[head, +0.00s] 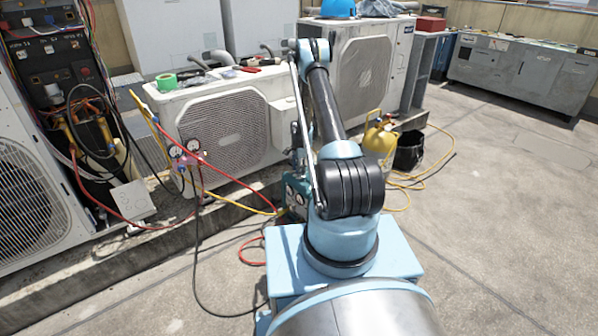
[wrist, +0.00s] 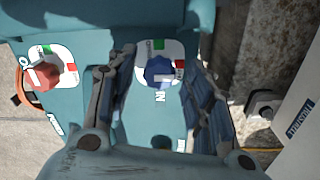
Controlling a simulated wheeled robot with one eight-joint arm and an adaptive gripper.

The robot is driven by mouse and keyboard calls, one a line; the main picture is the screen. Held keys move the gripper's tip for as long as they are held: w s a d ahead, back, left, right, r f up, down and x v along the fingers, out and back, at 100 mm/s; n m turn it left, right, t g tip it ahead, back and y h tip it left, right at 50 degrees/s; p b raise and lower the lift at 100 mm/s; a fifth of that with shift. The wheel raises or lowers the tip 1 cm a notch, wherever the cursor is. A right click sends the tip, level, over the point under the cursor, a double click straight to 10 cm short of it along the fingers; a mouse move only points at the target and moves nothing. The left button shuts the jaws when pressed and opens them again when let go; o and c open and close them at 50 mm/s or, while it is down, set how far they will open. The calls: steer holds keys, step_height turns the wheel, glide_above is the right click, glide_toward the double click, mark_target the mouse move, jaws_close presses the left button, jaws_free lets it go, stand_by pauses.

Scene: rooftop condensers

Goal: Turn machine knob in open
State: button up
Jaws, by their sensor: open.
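The teal machine (head: 297,198) stands on the ground behind my arm in the head view, mostly hidden. Its teal face (wrist: 95,25) fills much of the wrist view. A blue knob (wrist: 160,73) sits on a white plate with green and red marks, above an upside-down "IN" label (wrist: 160,97). A red knob (wrist: 44,75) on a similar plate is at the left. My gripper (wrist: 161,58) is open, one finger on each side of the blue knob. I cannot tell whether the fingers touch it or where the knob points. The head view hides my gripper behind the arm.
A grey wall (wrist: 235,60) and a pale unit (wrist: 300,130) lie close on the right in the wrist view. White condensers (head: 228,125), a gauge set (head: 185,160) with hoses and a yellow cylinder (head: 379,138) surround the machine. The right floor (head: 500,220) is clear.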

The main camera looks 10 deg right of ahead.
steer(key=c, duration=1)
steer(key=shift+c, duration=0.2)
steer(key=shift+n, duration=0.5)
steer(key=n, duration=0.2)
steer(key=shift+n, duration=0.4)
steer(key=n, duration=0.4)
steer(key=shift+n, duration=0.3)
steer(key=n, duration=0.4)
steer(key=shift+n, duration=2.4)
